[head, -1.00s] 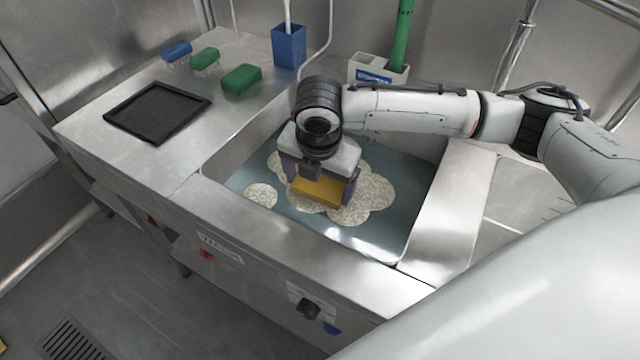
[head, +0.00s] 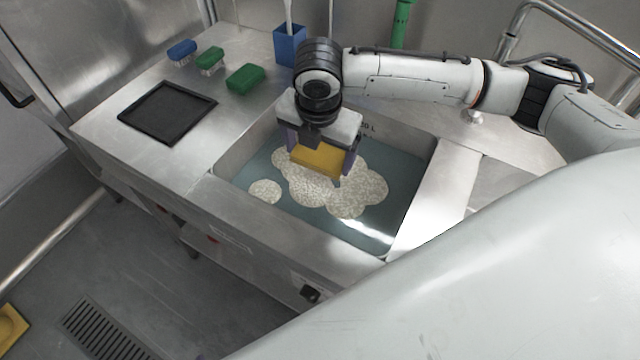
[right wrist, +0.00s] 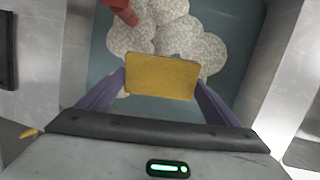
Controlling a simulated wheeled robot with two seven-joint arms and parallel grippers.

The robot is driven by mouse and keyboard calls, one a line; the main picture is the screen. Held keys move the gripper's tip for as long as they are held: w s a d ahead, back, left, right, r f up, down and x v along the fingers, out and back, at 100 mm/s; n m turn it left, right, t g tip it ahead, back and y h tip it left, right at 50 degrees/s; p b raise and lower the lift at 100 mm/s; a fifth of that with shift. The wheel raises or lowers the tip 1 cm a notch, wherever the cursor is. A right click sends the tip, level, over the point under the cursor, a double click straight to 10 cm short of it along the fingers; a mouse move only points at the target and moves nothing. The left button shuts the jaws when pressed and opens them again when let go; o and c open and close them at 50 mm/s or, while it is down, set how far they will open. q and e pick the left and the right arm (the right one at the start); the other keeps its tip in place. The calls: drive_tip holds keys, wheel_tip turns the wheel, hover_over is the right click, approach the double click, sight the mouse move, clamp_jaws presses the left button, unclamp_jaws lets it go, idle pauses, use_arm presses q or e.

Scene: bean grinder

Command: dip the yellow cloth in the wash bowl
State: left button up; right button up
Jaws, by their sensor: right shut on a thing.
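The yellow cloth (head: 318,159) is a flat, thick yellow block held between the fingers of my right gripper (head: 320,155). In the right wrist view the cloth (right wrist: 161,76) spans the gap between the two purple fingers. The wash bowl (head: 232,158) is a rectangular steel basin set in the counter, with blue-grey water and pale foam patches. The gripper and cloth are over the basin, and the cloth appears to be above the foam. A small grey spot shows just under the cloth; I cannot tell what it is. My left gripper is not in view.
A black tray (head: 166,111) lies on the counter left of the basin. Green brushes (head: 245,77) and a blue brush (head: 182,48) sit behind it. A blue holder (head: 290,46) stands at the back. A red object (right wrist: 119,10) shows at the wrist view's top edge.

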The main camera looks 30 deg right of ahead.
sight(319, 157)
drive_tip(key=shift+w+d+v, duration=0.1)
drive_tip(key=shift+w+v, duration=0.1)
drive_tip(key=shift+v, duration=0.65)
drive_tip(key=shift+w+d+v, duration=0.1)
drive_tip(key=shift+w+v, duration=0.05)
drive_tip(key=shift+v, duration=0.7)
drive_tip(key=shift+w+d+v, duration=0.1)
drive_tip(key=shift+w+v, duration=0.1)
drive_tip(key=shift+v, duration=0.65)
drive_tip(key=shift+r, duration=0.15)
